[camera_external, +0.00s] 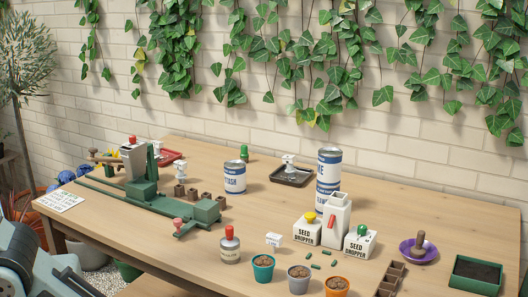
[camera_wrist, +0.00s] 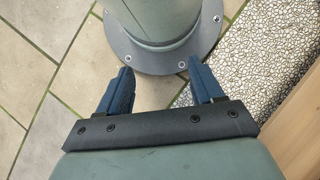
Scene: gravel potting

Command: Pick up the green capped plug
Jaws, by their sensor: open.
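Two things with green tops show in the external view. A small green knobbed piece (camera_external: 244,153) stands upright at the back of the table, left of the middle. A green knob (camera_external: 362,230) sits on top of a white seed dropper box (camera_external: 360,244) on the right. I cannot tell for sure which is the capped plug. My gripper (camera_wrist: 162,82) shows in the wrist view, open and empty, over the floor beside my base. It is away from both green-topped things. The external view shows only part of my arm at the lower left, not the fingertips.
The wooden table (camera_external: 290,205) carries a green rail device (camera_external: 140,195), a blue-white can (camera_external: 234,178), stacked cans (camera_external: 328,175) and a red-capped bottle (camera_external: 229,245). Several pots, including a teal pot (camera_external: 263,268), line the front edge. A purple saucer (camera_external: 407,254) and green tray (camera_external: 475,272) are right.

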